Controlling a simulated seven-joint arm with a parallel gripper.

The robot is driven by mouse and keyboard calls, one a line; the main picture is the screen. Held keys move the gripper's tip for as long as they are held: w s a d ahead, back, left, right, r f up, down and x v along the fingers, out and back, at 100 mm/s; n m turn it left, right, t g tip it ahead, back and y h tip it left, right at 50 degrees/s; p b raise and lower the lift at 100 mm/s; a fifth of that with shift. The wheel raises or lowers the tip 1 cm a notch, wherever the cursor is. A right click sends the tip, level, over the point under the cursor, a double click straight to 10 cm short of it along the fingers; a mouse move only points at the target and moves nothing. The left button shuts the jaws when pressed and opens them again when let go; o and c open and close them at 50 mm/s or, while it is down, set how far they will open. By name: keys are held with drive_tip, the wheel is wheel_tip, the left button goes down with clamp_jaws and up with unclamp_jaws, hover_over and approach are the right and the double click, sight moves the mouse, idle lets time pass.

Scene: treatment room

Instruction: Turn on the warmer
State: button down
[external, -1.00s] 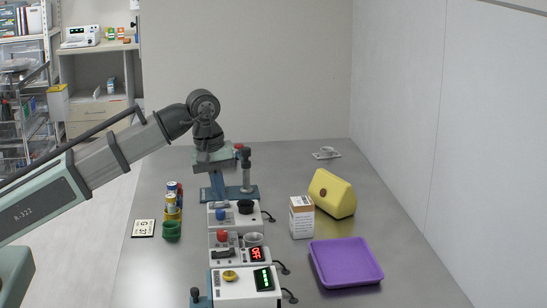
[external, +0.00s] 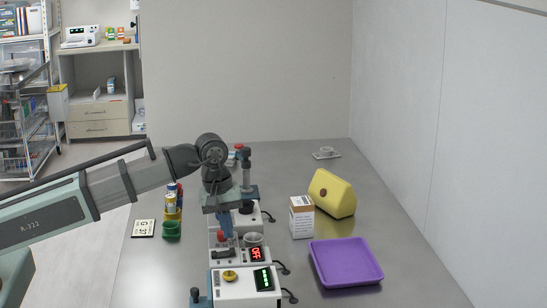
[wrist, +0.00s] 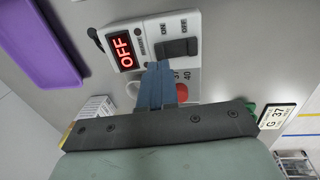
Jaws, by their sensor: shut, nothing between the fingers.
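The warmer (external: 240,258) is a white unit in the row of devices on the table. In the wrist view its red display (wrist: 124,48) reads OFF, beside a black rocker switch (wrist: 178,47) with ON and OFF labels. Its red knob (wrist: 182,92) is partly hidden behind my fingers, near the marks 37 and 40. My gripper (wrist: 158,68) is shut and empty, pointing down over the warmer between display, switch and knob. It also shows in the external view (external: 228,236), close above the unit. I cannot tell whether the fingertips touch it.
A white unit with a yellow knob and green display (external: 247,286) stands in front. Another unit (external: 250,219) stands behind, partly covered by my arm. Green cup (external: 171,231) stands left.

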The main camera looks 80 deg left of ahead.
sight(232, 250)
drive_tip(key=shift+w+f, duration=0.15)
drive_tip(key=shift+f, duration=0.7)
drive_tip(key=shift+w+f, duration=0.1)
drive_tip(key=shift+f, duration=0.85)
drive_tip(key=shift+w+f, duration=0.1)
drive_tip(key=shift+w+f, duration=0.1)
drive_tip(key=shift+f, duration=0.1)
drive_tip(key=shift+s+r, duration=0.1)
drive_tip(key=shift+s, duration=0.1)
drive_tip(key=shift+s+r, duration=0.2)
drive_tip(key=shift+s, duration=0.4)
drive_tip(key=shift+r, duration=0.15)
wheel_tip(232, 250, up, 14)
drive_tip(key=w, duration=0.2)
drive_tip(key=shift+f, duration=0.2)
